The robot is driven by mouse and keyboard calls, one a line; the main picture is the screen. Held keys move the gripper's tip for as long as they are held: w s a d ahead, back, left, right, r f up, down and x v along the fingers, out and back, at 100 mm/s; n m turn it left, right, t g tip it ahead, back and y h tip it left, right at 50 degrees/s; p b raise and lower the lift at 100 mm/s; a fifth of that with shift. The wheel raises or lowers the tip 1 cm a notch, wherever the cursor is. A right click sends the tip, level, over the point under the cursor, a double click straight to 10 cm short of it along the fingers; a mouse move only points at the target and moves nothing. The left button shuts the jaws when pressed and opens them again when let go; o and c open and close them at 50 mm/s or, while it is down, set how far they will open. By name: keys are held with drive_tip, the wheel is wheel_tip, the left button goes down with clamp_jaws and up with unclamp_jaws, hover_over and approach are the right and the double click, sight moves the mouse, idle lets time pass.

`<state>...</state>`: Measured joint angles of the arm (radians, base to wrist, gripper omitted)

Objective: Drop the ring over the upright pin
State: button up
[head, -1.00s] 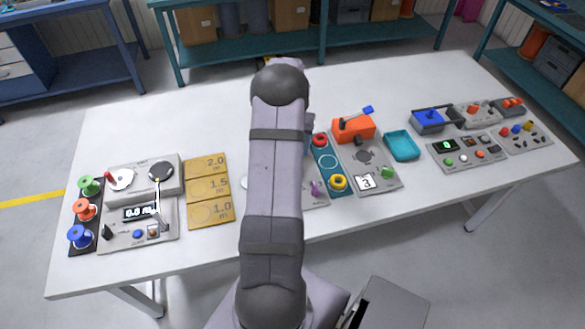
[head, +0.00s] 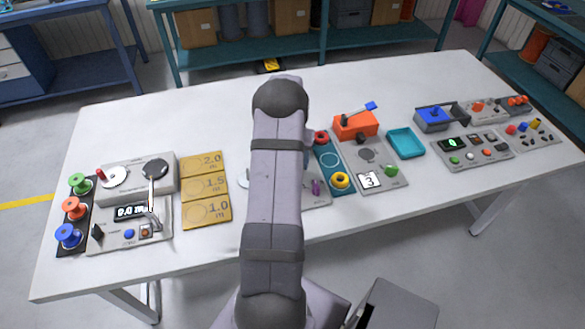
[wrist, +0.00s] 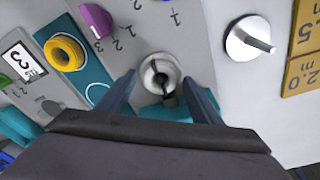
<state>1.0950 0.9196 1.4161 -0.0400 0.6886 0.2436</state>
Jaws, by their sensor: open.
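A yellow ring (head: 340,180) and a red ring (head: 321,137) lie on a teal strip (head: 334,190), with a pale circle (head: 329,159) between them. The yellow ring also shows in the wrist view (wrist: 63,53), at the upper left. In the wrist view my gripper (wrist: 160,82) is open. A round silver piece (wrist: 159,70) with a dark centre stands between its fingertips, seen from above. It may be the upright pin; I cannot tell. Something teal (wrist: 165,110) shows between the fingers below it.
A purple knob (wrist: 96,20) and a silver knob (wrist: 247,38) flank the spot. Yellow length plates (head: 205,187) and a reel panel (head: 130,215) lie left. An orange box with a blue-ended lever (head: 355,124) and a teal tray (head: 405,143) stand right.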

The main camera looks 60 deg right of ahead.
drive_tip(key=c, duration=1)
wheel_tip(320, 180, up, 8)
drive_tip(key=p, duration=0.5)
drive_tip(key=shift+f, duration=0.25)
drive_tip(key=shift+c, duration=0.3)
